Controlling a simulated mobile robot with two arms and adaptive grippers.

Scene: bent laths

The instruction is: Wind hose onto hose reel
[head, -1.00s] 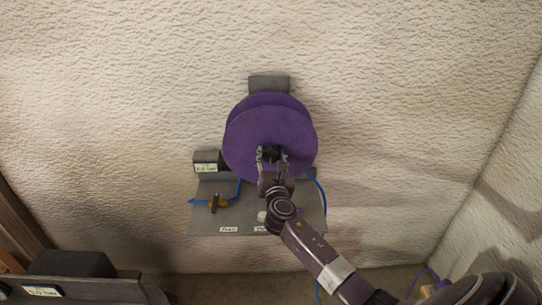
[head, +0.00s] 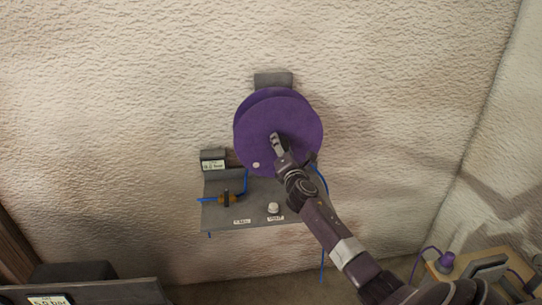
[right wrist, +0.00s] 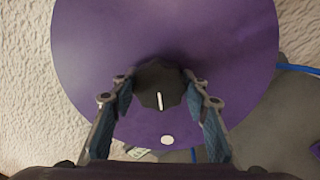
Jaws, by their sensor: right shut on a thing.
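The purple hose reel (head: 258,125) is mounted on the wall, with two round flanges. In the right wrist view its front flange (right wrist: 95,55) fills much of the picture, with a dark knob (right wrist: 160,88) bearing a white line at its centre and a white dot below. My right gripper (head: 276,143) is shut on the knob, one finger on each side. The blue hose (head: 323,182) shows right of the reel and hangs past the shelf; its winding is hidden between the flanges. My left gripper is not in view.
A wooden box (head: 435,268) stands at lower right, and a dark cabinet (head: 110,291) at lower left.

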